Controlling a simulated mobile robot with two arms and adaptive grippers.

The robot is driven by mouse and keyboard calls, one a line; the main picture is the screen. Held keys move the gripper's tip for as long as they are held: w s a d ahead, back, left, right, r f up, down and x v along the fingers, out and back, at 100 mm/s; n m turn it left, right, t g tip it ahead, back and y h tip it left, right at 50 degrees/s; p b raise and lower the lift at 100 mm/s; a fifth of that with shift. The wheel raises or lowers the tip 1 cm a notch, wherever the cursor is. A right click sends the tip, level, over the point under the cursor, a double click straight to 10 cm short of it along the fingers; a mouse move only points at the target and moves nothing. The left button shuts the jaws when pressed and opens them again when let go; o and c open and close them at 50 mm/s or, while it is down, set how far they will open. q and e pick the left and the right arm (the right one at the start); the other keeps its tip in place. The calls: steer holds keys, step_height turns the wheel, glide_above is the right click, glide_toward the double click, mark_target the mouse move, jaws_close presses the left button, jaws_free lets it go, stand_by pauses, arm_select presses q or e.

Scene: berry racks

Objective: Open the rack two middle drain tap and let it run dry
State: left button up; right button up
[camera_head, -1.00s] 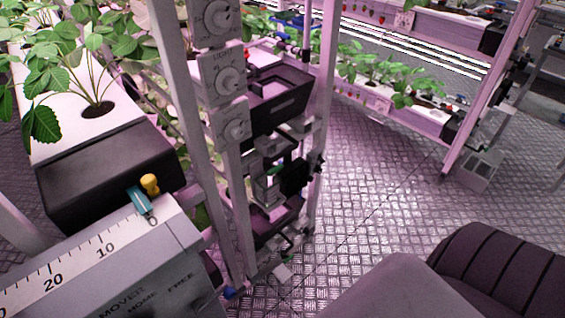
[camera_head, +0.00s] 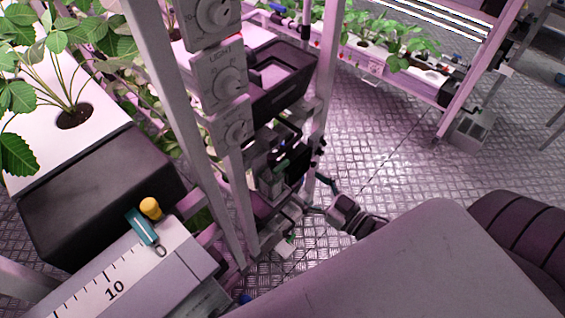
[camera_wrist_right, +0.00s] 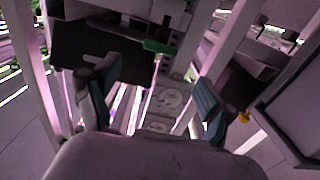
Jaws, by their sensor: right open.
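The nearby rack's end post (camera_head: 232,180) carries several dials and black end boxes. A green bar (camera_wrist_right: 160,47) lies ahead of the fingers in the right wrist view. I cannot tell whether these are the same part, or which is rack two's middle drain tap. My right gripper (camera_head: 319,196) is open with nothing between its fingers, right of the rack end. In the wrist view its fingers (camera_wrist_right: 154,95) stand wide apart. My left gripper is out of view.
A black end box (camera_head: 283,88) projects from the rack. Another planted rack stands behind. The metal floor (camera_head: 400,165) right of the rack is clear.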

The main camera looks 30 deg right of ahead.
mark_target(283, 168)
steer(key=p+x, duration=0.1)
steer(key=x, duration=0.7)
steer(key=shift+w, duration=0.15)
steer(key=shift+w+a+f, duration=0.1)
steer(key=shift+w+a, duration=0.1)
steer(key=shift+w, duration=0.35)
steer(key=shift+c, duration=0.5)
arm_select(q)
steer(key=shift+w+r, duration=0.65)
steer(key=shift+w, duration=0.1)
arm_select(e)
steer(key=c, duration=1.1)
